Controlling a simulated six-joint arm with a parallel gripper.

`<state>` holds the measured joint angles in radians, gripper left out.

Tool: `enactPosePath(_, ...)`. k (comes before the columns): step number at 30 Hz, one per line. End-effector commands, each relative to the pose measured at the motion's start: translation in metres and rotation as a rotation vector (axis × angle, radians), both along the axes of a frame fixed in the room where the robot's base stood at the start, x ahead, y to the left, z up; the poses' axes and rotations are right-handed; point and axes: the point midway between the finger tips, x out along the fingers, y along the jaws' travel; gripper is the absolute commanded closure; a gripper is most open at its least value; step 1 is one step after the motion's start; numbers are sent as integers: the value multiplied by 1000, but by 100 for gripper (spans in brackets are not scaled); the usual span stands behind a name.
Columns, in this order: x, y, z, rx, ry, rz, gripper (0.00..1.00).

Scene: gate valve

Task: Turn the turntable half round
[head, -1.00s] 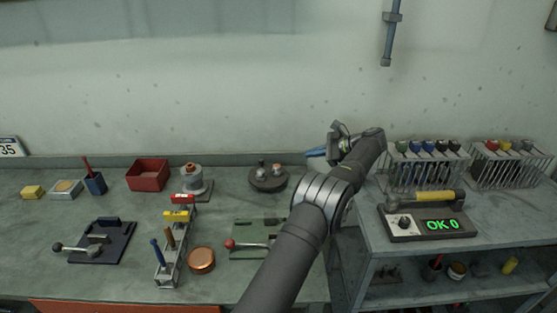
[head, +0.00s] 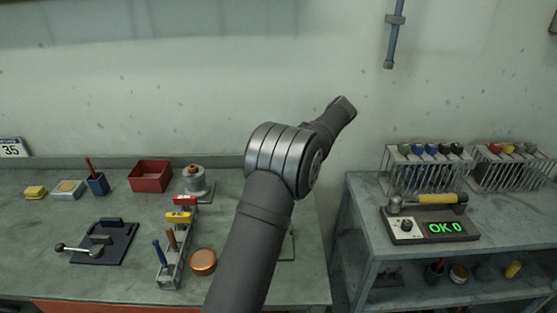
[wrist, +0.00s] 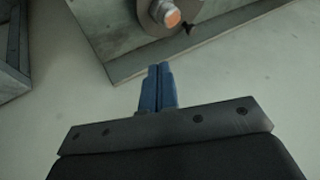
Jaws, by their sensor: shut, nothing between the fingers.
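The turntable is hidden behind my arm in the head view. In the wrist view, part of a grey round disc, which looks like the turntable (wrist: 201,10), shows at the top edge, cut off by the frame. The head view does not show the fingers.
The bench (head: 40,215) carries a red box (head: 150,176), a stacked round fixture (head: 194,180), a rack with coloured handles (head: 170,262) and a copper dish (head: 203,262).

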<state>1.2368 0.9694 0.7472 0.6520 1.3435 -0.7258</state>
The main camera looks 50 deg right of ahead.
Motion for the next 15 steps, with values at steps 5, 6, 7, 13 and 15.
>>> enactPosePath(5,12,2,-16,-1,1,6,100)
enactPosePath(6,16,3,-21,-1,1,6,100)
enactPosePath(7,20,4,-26,0,1,7,100)
enactPosePath(13,46,8,-62,1,1,6,100)
enactPosePath(15,55,9,-73,0,0,4,100)
